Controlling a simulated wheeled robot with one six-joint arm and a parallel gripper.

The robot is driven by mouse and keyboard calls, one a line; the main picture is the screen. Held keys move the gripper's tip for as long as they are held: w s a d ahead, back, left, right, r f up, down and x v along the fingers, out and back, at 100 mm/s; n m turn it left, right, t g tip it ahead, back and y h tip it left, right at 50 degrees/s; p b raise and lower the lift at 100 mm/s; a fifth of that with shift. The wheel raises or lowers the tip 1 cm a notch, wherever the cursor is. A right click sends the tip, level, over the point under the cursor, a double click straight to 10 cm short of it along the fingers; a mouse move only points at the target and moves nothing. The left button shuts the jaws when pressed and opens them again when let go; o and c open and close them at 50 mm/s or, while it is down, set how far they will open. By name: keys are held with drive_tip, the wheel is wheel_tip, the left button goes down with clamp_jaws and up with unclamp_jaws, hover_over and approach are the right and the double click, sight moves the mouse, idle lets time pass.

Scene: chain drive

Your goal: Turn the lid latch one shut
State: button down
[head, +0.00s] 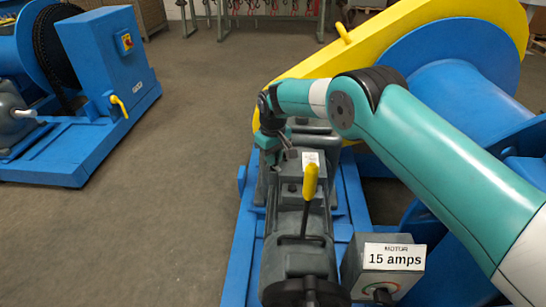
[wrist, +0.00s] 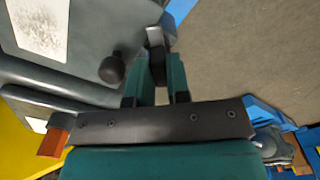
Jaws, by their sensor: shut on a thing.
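My gripper (head: 274,162) is at the left edge of a grey gearbox-like housing (head: 303,170) in the head view. In the wrist view its two teal fingers (wrist: 157,74) are closed on a dark, narrow latch (wrist: 155,38) at the edge of the grey housing (wrist: 75,75). The fingers hide part of the latch, and I cannot tell its exact angle. A dark round knob (wrist: 112,70) sticks out of the housing just left of the fingers. In the head view the latch is too small and covered to make out.
A yellow-handled lever (head: 310,182) stands upright close to the housing. A motor box (head: 392,262) reading "15 amps" is at the front right. A yellow guard (head: 460,22) and blue drum (head: 455,70) rise behind my arm. Open floor (head: 190,130) lies to the left.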

drive_tip(key=n, duration=0.4)
drive_tip(key=shift+n, duration=0.3)
drive_tip(key=n, duration=0.4)
drive_tip(key=shift+r+n, duration=0.1)
drive_tip(key=shift+n, duration=0.3)
drive_tip(key=c, duration=1.4)
unclamp_jaws()
drive_tip(key=shift+o, duration=0.2)
wheel_tip(320, 180, up, 17)
drive_tip(key=p, duration=0.2)
drive_tip(key=shift+r, duration=0.2)
